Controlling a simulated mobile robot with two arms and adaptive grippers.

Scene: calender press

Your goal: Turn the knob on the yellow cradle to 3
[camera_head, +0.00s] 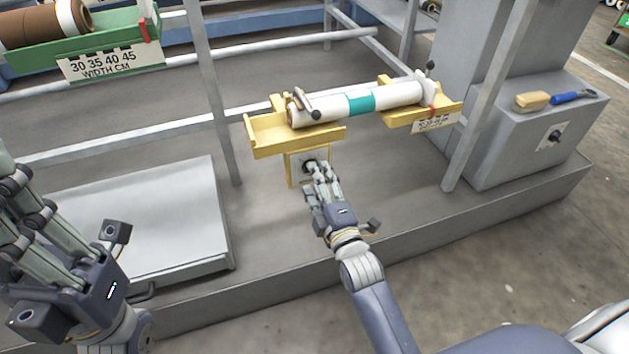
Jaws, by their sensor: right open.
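The yellow cradle (297,149) stands on the grey machine bed in the middle of the view and carries a white roll (393,97) with a teal band. A small panel with a yellow frame (291,171) hangs below its left end. A dark knob (310,166) on that panel is partly hidden by my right gripper (318,175). Its setting cannot be read. My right gripper is open, with its fingertips at the knob; whether they touch it I cannot tell. My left gripper (20,225) is at the left edge, away from the cradle, its fingertips partly cut off.
A green cradle (100,50) with a brown roll stands at the upper left. Grey posts (210,90) and rails surround the bed. A grey cabinet (540,130) at the right bears a brush (532,101) and a blue-handled tool (572,97). A flat grey plate (160,220) lies at the left.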

